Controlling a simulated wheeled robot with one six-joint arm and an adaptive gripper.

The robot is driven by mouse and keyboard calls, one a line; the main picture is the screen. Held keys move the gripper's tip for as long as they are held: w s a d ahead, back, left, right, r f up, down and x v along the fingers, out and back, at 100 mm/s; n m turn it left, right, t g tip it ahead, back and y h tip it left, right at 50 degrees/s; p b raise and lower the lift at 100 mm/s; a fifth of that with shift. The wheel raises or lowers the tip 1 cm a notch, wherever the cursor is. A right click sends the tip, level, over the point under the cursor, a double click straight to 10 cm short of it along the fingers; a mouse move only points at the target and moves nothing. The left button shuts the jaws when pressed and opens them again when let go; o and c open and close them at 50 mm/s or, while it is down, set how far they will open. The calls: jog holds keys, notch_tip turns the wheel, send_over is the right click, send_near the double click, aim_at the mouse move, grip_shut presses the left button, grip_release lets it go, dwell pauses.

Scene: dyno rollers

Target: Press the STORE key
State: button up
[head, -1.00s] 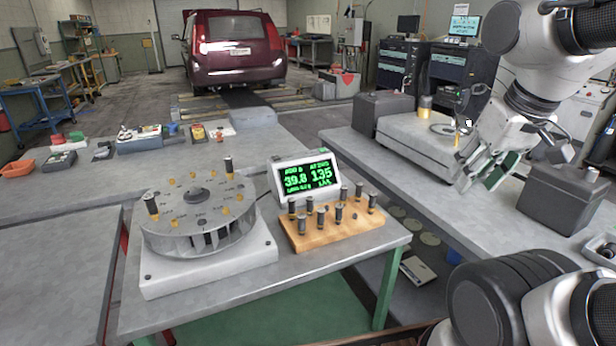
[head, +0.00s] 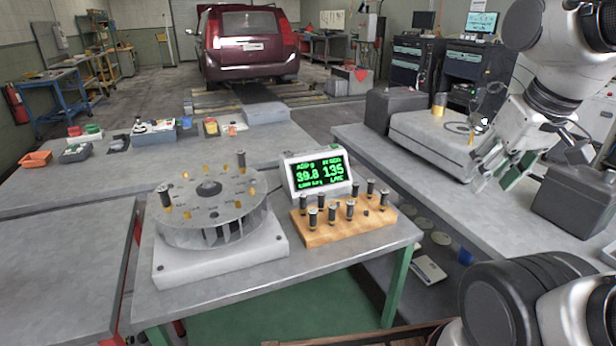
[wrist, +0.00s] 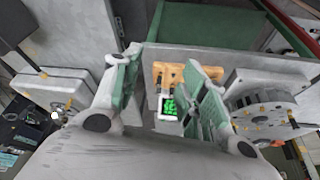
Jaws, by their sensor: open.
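No key labelled STORE can be made out in either view. The display unit (head: 318,174), a white box with a green-lit screen reading about 39.0 and 135, stands on the near table behind the wooden block. It also shows in the wrist view (wrist: 168,107), between my fingers. My gripper (head: 492,170) is at the right, above the side bench and well apart from the display. In the wrist view its two green-padded fingers (wrist: 160,90) are spread with nothing between them.
A round finned rotor (head: 212,205) on a white base stands left of the display. A wooden block (head: 335,230) with several dark cylinders stands in front of it. A flat grey machine (head: 430,138) and a dark box (head: 575,205) are on the right bench. The near table's front is clear.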

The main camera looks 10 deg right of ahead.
jog(key=shift+c, duration=0.4)
grip_shut()
dwell(0.9)
